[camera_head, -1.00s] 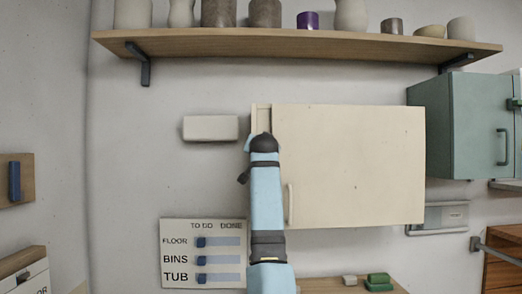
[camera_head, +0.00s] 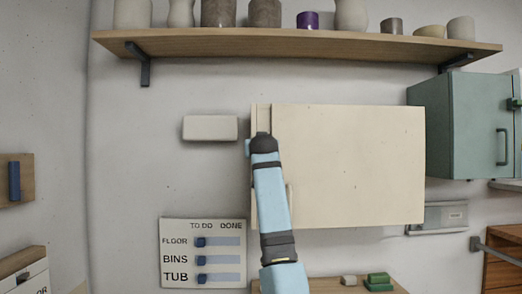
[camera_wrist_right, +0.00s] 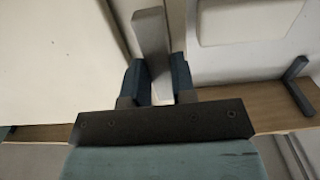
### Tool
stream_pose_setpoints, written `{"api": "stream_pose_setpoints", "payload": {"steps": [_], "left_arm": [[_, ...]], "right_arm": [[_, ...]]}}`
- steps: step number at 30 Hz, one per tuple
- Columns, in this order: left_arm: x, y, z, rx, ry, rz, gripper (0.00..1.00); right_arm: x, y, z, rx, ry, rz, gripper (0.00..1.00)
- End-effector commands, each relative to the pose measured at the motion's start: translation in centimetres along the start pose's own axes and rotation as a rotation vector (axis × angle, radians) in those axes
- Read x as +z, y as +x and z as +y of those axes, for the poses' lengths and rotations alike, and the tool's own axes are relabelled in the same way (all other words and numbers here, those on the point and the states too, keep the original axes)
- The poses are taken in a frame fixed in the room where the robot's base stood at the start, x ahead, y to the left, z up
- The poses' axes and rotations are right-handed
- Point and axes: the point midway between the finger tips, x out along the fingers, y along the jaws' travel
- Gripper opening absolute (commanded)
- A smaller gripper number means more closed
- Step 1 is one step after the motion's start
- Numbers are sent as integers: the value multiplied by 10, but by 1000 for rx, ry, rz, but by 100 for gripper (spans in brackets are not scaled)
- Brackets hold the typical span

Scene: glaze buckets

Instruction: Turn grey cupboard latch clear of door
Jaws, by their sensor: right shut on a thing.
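The cream cupboard (camera_head: 350,165) hangs on the wall, its door shut, with a narrow frame strip (camera_head: 262,115) along its left side. My right gripper is at that strip, mostly hidden behind my wrist in the head view. In the right wrist view my right gripper (camera_wrist_right: 160,78) is shut on the grey latch (camera_wrist_right: 152,40), a plain bar between its two blue fingers. The bar lies nearly upright in that picture, slightly tilted, beside the door (camera_wrist_right: 55,60). I cannot tell whether it still overlaps the door edge. The head view hides the latch. My left gripper is out of view.
A cream block (camera_head: 210,128) is on the wall left of the cupboard. A wooden shelf (camera_head: 300,43) with several pots runs above. A chore board (camera_head: 203,252) hangs below left. A green cabinet (camera_head: 460,125) stands at the right.

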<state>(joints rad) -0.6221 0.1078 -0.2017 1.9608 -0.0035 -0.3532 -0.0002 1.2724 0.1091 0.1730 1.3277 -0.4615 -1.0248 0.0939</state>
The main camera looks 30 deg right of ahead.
Motion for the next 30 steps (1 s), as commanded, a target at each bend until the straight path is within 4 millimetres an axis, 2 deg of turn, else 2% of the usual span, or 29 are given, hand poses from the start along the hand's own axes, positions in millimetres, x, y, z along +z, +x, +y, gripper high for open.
{"api": "stream_pose_setpoints", "payload": {"steps": [6, 7, 9, 10, 20, 23, 30], "left_arm": [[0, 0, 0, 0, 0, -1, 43], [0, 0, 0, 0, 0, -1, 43], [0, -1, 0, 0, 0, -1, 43], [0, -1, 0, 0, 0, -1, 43], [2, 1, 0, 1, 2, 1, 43], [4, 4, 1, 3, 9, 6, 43], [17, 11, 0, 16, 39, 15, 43]], "right_arm": [[-4, -1, 1, 2, -1, 8, 1], [-4, -1, 1, 2, -1, 8, 31], [-4, -1, 1, 2, -1, 6, 47], [-3, -1, 1, 2, -1, 6, 50], [-1, -4, 0, 1, 0, 4, 50], [1, -16, 0, 1, 0, 5, 50], [3, -69, 0, 1, 2, 7, 50]]}}
